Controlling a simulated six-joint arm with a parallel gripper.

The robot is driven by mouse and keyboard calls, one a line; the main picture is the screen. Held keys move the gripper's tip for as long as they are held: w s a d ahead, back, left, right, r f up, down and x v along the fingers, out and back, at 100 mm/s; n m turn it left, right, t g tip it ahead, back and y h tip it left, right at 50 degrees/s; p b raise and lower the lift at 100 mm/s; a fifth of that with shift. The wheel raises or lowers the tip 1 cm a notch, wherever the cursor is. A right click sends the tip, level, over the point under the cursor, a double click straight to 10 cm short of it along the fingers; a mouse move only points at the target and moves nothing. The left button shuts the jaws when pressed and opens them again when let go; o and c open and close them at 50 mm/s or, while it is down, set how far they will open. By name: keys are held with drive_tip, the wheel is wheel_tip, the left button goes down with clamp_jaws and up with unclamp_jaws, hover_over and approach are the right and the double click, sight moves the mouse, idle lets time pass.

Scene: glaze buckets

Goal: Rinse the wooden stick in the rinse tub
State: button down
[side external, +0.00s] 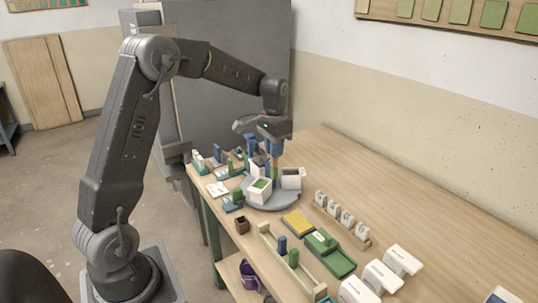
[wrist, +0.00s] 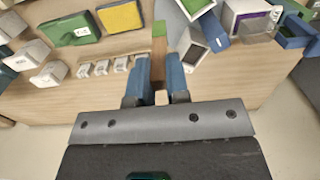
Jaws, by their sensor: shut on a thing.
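My gripper (side external: 274,148), pointing down over the grey turntable (side external: 283,202), has blue fingers. In the wrist view my gripper (wrist: 160,62) is shut on a slim brown wooden stick (wrist: 160,48) with a green part at its far end (wrist: 158,29). In the side view the held piece is small and hard to make out among the white tubs. One white tub (side external: 260,190) shows green inside; another (side external: 291,178) shows a dark inside and also appears in the wrist view (wrist: 194,48). A white tub with purple (wrist: 255,18) stands beside them. I cannot tell which is the rinse tub.
Several small white blocks (side external: 348,218) stand in a row on the right. Yellow (side external: 297,223) and green (side external: 329,253) pieces, a wooden rack (side external: 290,262) and larger white blocks (side external: 383,275) fill the front. A small brown box (side external: 242,225) sits near the left edge. Bare tabletop lies along the right.

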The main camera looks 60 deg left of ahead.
drive_tip(key=s+d+f, duration=0.1)
drive_tip(key=s+d, duration=0.1)
drive_tip(key=d, duration=1.2)
drive_tip(key=s+d+f, duration=0.1)
drive_tip(key=s+d, duration=0.1)
drive_tip(key=d, duration=1.2)
drive_tip(key=s+d+f, duration=0.4)
drive_tip(key=s+d, duration=0.3)
drive_tip(key=d, duration=0.1)
drive_tip(key=shift+d, duration=0.4)
drive_tip(key=shift+f, duration=0.15)
drive_tip(key=shift+f, duration=2.95)
drive_tip(key=shift+a, duration=0.1)
